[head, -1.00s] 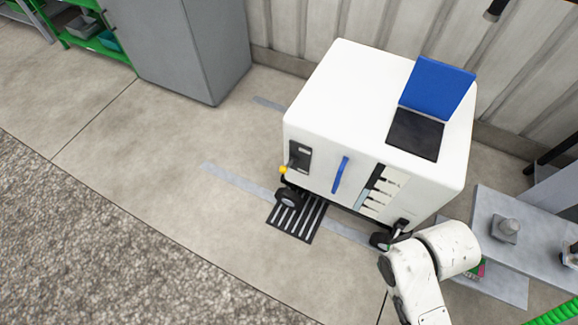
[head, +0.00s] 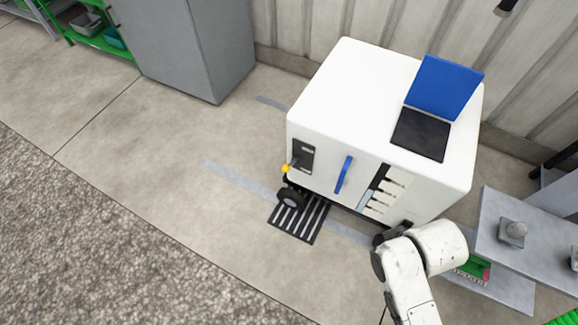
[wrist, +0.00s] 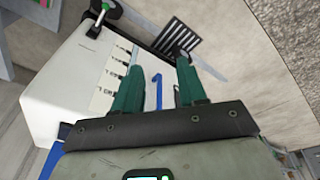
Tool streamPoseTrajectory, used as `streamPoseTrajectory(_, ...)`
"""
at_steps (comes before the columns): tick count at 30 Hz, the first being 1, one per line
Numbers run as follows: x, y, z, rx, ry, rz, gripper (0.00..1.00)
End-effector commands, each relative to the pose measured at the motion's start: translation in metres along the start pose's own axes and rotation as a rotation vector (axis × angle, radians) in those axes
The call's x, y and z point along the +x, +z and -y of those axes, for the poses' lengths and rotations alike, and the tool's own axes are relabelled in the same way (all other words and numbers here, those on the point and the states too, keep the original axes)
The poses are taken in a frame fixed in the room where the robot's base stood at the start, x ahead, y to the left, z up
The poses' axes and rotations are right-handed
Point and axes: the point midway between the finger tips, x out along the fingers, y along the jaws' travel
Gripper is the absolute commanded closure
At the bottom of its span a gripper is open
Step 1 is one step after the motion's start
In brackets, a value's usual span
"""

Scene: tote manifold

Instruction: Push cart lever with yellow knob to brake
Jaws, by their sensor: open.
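The white cart (head: 370,120) stands by the wall, with a blue handle (head: 343,174) on its front. The lever's yellow knob (head: 286,168) sticks out at the front's left end, beside a dark panel (head: 303,157). In the head view my arm is at the lower right and the gripper's fingers are hidden. In the wrist view my gripper (wrist: 158,80) has its two green fingers apart with nothing between them. The cart (wrist: 60,85) and its blue handle (wrist: 158,92) lie beyond the fingers. The yellow knob cannot be made out in the wrist view.
A black striped floor grate (head: 298,218) lies under the cart's front left wheel (head: 290,198). A grey shelf unit (head: 525,240) stands at the right, close to my arm. A grey cabinet (head: 185,50) is at the back left. The floor left of the cart is clear.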

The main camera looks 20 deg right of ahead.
Motion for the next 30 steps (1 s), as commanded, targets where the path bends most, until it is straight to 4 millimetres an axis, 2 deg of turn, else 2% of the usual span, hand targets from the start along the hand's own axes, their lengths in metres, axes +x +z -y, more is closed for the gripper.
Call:
streamPoseTrajectory(1, 0.036, -0.015, 0.002, -0.036, 0.011, -0.053, 0.59)
streamPoseTrajectory(6, 0.117, -0.085, 0.009, -0.210, 0.083, -0.289, 0.59)
streamPoseTrajectory(9, 0.155, -0.126, 0.016, -0.324, 0.137, -0.428, 0.59)
streamPoseTrajectory(15, 0.216, -0.201, 0.041, -0.562, 0.264, -0.708, 0.59)
streamPoseTrajectory(18, 0.237, -0.232, 0.057, -0.679, 0.332, -0.841, 0.59)
streamPoseTrajectory(22, 0.251, -0.260, 0.077, -0.801, 0.407, -0.983, 0.59)
streamPoseTrajectory(25, 0.256, -0.273, 0.088, -0.863, 0.446, -1.055, 0.59)
streamPoseTrajectory(30, 0.256, -0.282, 0.096, -0.905, 0.474, -1.107, 0.59)
